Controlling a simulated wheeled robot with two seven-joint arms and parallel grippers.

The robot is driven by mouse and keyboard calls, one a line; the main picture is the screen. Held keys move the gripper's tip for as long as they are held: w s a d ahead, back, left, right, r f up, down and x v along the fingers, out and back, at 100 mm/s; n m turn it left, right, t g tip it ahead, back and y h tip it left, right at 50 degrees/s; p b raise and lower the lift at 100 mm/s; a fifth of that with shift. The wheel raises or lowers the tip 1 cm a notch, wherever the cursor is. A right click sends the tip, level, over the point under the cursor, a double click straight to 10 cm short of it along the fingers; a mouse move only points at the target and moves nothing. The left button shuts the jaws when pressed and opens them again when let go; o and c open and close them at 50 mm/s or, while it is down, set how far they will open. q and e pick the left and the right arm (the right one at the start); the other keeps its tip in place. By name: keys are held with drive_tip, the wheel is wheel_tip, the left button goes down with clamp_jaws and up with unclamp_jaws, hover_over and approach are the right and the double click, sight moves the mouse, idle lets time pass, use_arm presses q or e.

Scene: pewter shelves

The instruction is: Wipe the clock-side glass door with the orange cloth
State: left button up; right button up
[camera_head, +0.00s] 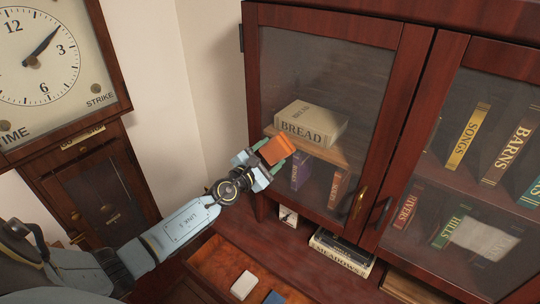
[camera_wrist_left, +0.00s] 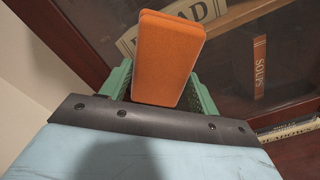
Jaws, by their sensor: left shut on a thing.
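The orange cloth (camera_head: 276,150) is a folded block held in my left gripper (camera_head: 265,160). In the left wrist view the cloth (camera_wrist_left: 168,58) stands between the green fingers of the left gripper (camera_wrist_left: 160,88), which are shut on it. The clock-side glass door (camera_head: 360,90) is the left door of the dark red cabinet, with a brass handle at its lower right. It appears shut. The cloth is in front of its lower left glass; I cannot tell whether it touches. My right gripper is not in view.
A wall clock (camera_head: 45,60) hangs at the left. Books, including BREAD (camera_head: 311,122), are behind the glass. The right glass door (camera_head: 480,130) is beside it. Below, an open drawer (camera_head: 225,262) holds a white block (camera_head: 244,285), and books (camera_head: 340,255) lie on the ledge.

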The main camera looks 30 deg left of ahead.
sight(282, 158)
use_arm(q)
drive_tip(key=shift+s+d+p, duration=0.1)
drive_tip(key=shift+d+p, duration=0.8)
drive_tip(key=shift+d, duration=0.95)
drive_tip(key=shift+s+d, duration=0.1)
drive_tip(key=shift+d, duration=1.1)
drive_tip(key=shift+s+d+f, duration=0.1)
drive_tip(key=shift+d, duration=0.8)
drive_tip(key=shift+s+d+f, duration=0.1)
drive_tip(key=shift+d, duration=0.75)
drive_tip(key=shift+d+r, duration=0.1)
drive_tip(key=shift+d, duration=0.75)
drive_tip(key=shift+a, duration=0.1)
drive_tip(key=shift+w+a, duration=0.15)
drive_tip(key=shift+a, duration=1.7)
drive_tip(key=shift+a+b, duration=0.65)
drive_tip(key=shift+a, duration=1.25)
drive_tip(key=shift+w+a+b, duration=0.15)
drive_tip(key=shift+a+b, duration=0.25)
drive_tip(key=shift+a, duration=0.5)
drive_tip(key=shift+w+a+b, duration=0.15)
drive_tip(key=shift+a+b, duration=0.2)
drive_tip(key=shift+a, duration=0.55)
